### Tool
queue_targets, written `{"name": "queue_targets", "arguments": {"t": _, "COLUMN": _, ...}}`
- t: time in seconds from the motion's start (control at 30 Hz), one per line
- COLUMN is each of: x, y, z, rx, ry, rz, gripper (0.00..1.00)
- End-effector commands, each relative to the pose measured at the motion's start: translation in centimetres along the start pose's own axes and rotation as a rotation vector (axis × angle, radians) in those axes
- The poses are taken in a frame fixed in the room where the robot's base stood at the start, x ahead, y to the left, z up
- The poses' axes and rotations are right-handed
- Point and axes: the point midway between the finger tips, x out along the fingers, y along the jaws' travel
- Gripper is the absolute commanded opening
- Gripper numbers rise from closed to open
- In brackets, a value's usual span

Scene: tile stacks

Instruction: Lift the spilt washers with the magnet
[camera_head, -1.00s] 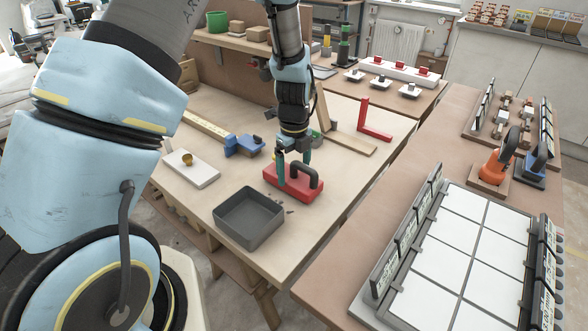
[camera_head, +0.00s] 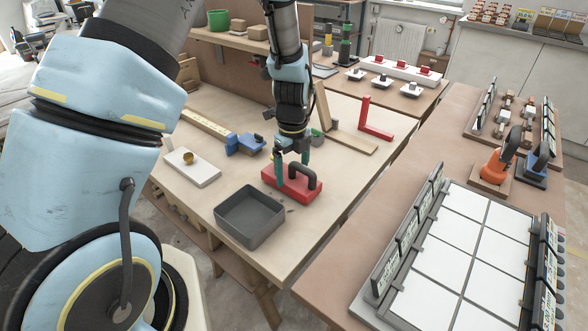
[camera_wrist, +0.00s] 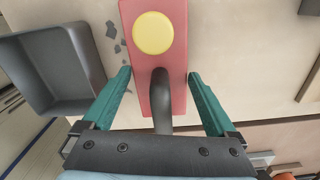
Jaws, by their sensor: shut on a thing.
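The magnet is a red block (camera_head: 304,192) with a black handle and a yellow disc on top, on or just above the wooden bench; the exact gap cannot be told. In the wrist view the magnet (camera_wrist: 175,14) lies between the teal fingers. My gripper (camera_head: 293,172) is shut on it, one finger along each side; my gripper also shows in the wrist view (camera_wrist: 160,78). The washers appear as small dark grey pieces (camera_wrist: 112,30) on the bench, beside the magnet on the tray side. Whatever is under the magnet is hidden.
An empty dark grey tray (camera_head: 222,213) stands close in front of the magnet, to the left. A white board with a brass cup (camera_head: 188,158) and a blue vice (camera_head: 245,144) are further left. Bare bench lies right of the magnet.

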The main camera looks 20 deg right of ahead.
Motion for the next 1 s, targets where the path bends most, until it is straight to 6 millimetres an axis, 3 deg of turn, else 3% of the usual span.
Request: {"name": "queue_targets", "arguments": {"t": 1.0, "x": -0.2, "y": 1.6, "z": -0.3, "rx": 0.0, "ry": -0.001, "rz": -0.003, "gripper": 0.04}}
